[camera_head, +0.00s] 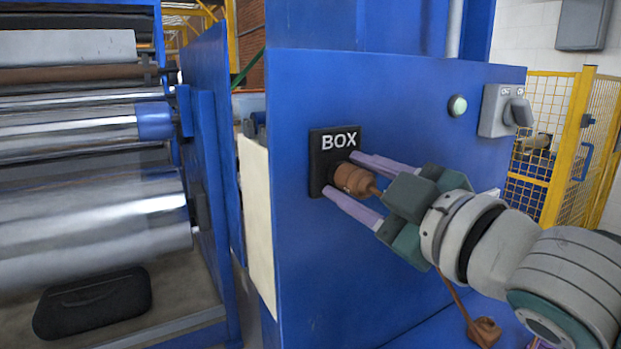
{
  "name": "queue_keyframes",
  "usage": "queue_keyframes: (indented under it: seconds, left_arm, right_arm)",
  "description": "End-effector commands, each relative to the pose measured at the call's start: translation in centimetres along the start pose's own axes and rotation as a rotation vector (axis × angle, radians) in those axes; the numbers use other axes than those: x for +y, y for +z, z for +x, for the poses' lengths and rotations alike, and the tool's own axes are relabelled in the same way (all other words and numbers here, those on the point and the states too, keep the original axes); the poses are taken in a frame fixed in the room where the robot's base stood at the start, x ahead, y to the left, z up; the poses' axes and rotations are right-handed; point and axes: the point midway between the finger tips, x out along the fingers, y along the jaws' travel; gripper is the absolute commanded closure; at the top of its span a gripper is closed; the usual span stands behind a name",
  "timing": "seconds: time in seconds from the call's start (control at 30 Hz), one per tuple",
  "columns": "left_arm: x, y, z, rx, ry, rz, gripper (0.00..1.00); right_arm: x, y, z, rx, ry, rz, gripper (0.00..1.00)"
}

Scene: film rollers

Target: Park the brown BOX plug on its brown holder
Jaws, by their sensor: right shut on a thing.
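The brown plug (355,180) is at the black BOX socket plate (323,160) on the blue cabinet's front. My right gripper (341,172) comes in from the right, its two lilac fingers above and below the plug, shut on it. The plug's front end is at the plate; I cannot tell how deep it sits in the socket. A brown cable (458,298) shows below my right wrist. It runs down to a small brown piece (484,331) low on the right, which may be the brown holder. My left gripper is not in view.
The blue cabinet (300,270) fills the middle. Large metal rollers (90,225) stand at left, with a black case (92,302) below. A yellow mesh fence (540,178) is at right.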

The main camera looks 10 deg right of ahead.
Motion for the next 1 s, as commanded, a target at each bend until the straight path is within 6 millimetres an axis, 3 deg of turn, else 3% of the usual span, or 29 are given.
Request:
queue_keyframes:
  seconds: [0.23, 0.27, 0.67, 1.0]
  left_arm:
    - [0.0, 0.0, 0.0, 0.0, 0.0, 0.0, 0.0]
    - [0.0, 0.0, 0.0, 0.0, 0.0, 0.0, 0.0]
    - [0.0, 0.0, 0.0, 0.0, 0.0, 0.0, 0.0]
    - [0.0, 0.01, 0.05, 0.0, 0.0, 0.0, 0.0]
  right_arm:
    - [0.0, 0.0, 0.0, 0.0, 0.0, 0.0, 1.0]
    - [0.0, 0.0, 0.0, 0.0, 0.0, 0.0, 0.47]
    - [0.0, 0.0, 0.0, 0.0, 0.0, 0.0, 0.02]
    - [-0.07, 0.11, -0.5, -0.002, -0.001, 0.0, 0.0]
